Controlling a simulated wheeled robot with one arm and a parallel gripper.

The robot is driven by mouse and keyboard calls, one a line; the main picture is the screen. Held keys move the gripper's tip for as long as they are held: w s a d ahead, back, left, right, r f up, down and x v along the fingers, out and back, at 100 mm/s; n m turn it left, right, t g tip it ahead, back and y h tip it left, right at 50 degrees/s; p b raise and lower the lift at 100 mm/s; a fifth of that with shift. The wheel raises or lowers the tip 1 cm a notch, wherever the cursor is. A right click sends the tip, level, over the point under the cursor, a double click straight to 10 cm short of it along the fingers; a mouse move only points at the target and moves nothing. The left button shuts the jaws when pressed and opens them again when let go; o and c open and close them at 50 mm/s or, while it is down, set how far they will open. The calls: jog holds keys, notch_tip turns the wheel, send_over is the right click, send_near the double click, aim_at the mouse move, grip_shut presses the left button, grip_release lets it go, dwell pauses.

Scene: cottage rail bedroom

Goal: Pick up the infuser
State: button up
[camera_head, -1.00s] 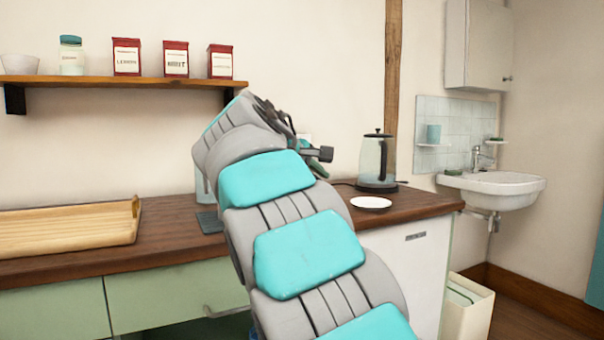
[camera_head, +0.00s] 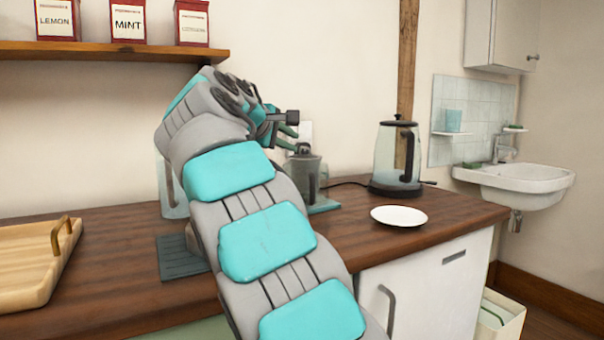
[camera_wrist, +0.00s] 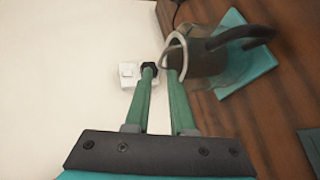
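A dark grey vessel (camera_head: 304,176) with a side handle stands on a teal mat (camera_head: 324,206) on the counter, partly behind my arm. In the wrist view the vessel (camera_wrist: 207,62) shows at the upper right with curved black parts, and a pale ring (camera_wrist: 182,40) stands at its near edge. I cannot tell for certain which part is the infuser. My gripper (camera_wrist: 161,70) has its green fingers apart, with bare wall between them. The right fingertip overlaps the ring; contact is unclear. In the head view my gripper (camera_head: 290,131) is above the vessel.
A glass kettle (camera_head: 392,160) and a white plate (camera_head: 398,215) are to the right. A wooden tray (camera_head: 30,265) and a dark mat (camera_head: 178,257) are to the left. A shelf (camera_head: 100,51) with red tins is above. A white wall fitting (camera_wrist: 129,75) is near the fingers.

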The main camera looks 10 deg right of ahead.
aim_at(304, 148)
jog(key=x, duration=0.7)
jog(key=shift+s+d+f, duration=0.1)
jog(key=shift+d+f, duration=0.05)
jog(key=shift+d, duration=0.1)
jog(key=shift+c, duration=0.3)
grip_shut()
jog(key=shift+f, duration=0.1)
dwell(0.8)
